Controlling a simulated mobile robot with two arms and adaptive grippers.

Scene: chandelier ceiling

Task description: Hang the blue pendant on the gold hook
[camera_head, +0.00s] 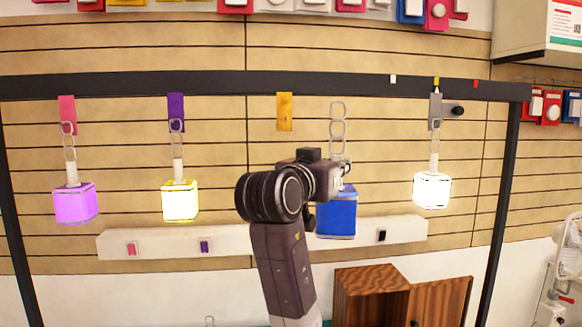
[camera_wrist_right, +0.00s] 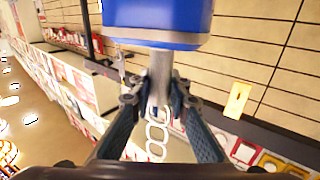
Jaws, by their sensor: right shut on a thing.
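The blue pendant (camera_head: 336,216) is a blue cube on a pale stem with a chain of pale links (camera_head: 338,128) above it. My right gripper (camera_head: 338,172) is shut on the stem, just above the cube. In the right wrist view the cube (camera_wrist_right: 160,18) fills the top and the fingers (camera_wrist_right: 160,98) close around the stem. The gold hook (camera_head: 284,111) is an empty gold plate under the dark bar. The chain stands right of the hook, apart from it in the picture; the depth between them is unclear. The hook also shows in the wrist view (camera_wrist_right: 236,101).
A dark bar (camera_head: 220,84) spans the frame. A purple-lit pendant (camera_head: 75,203) hangs from the pink hook, a yellow one (camera_head: 180,201) from the purple hook and a white one (camera_head: 432,189) from the grey hook. A white switch strip (camera_head: 270,237) and wooden cabinet (camera_head: 370,290) are lower.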

